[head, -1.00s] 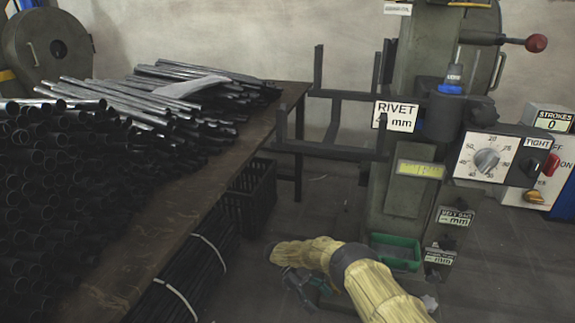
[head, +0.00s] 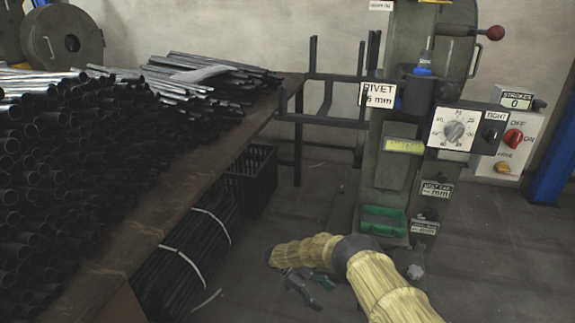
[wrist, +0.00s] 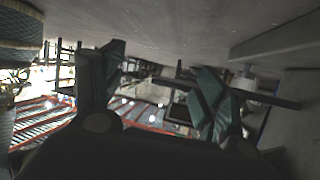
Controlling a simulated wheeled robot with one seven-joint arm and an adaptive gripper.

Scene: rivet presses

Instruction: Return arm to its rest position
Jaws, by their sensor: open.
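My arm, in a yellow ribbed sleeve, comes in at the bottom of the head view and bends to the left. My gripper (head: 312,284) is at its end, low over the grey floor and in front of the rivet press (head: 395,165). In the wrist view my gripper (wrist: 158,95) has its two dark, green-padded fingers spread wide, with nothing between them. The wrist picture looks out across a cluttered hall and is tilted. The gripper's tips are small and partly hidden by the sleeve in the head view.
A table (head: 160,215) loaded with dark metal tubes fills the left. A black crate (head: 250,180) and bundled rods (head: 190,250) sit below it. A dark rack (head: 325,120) stands between table and press. Floor right of the press is clear.

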